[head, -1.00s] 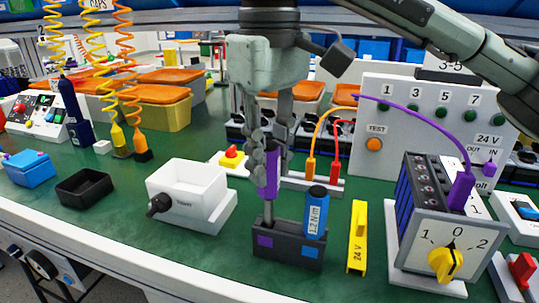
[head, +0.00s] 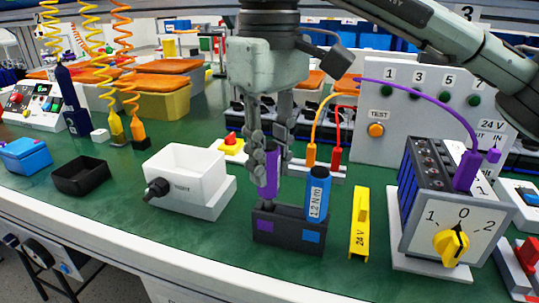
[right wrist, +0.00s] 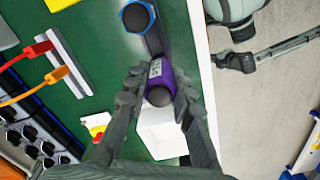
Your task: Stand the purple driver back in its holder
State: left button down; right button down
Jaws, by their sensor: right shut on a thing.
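The purple driver (head: 270,175) is upright between the fingers of my right gripper (head: 267,160), which is shut on its handle. The handle's lower end is just above the left slot of the dark holder (head: 287,229), on the side with the purple square; no bare shaft shows between them. The blue driver (head: 317,196) stands in the holder's right slot. In the right wrist view, the fingers flank the purple driver (right wrist: 160,75), with the blue driver (right wrist: 137,17) beyond it. My left gripper is in neither view.
A white box (head: 190,178) with a black knob stands left of the holder. A yellow 24 V bar (head: 359,225) lies to its right, then the rotary switch box (head: 452,215). Orange and red plugs (head: 311,153) with cables stand behind. Green bench is clear in front.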

jog(key=shift+f+b, duration=0.9)
jog(key=shift+f, duration=0.4)
jog(key=c, duration=1.2)
grip_release()
jog(key=shift+r, duration=0.1)
notch_tip(320, 180, up, 12)
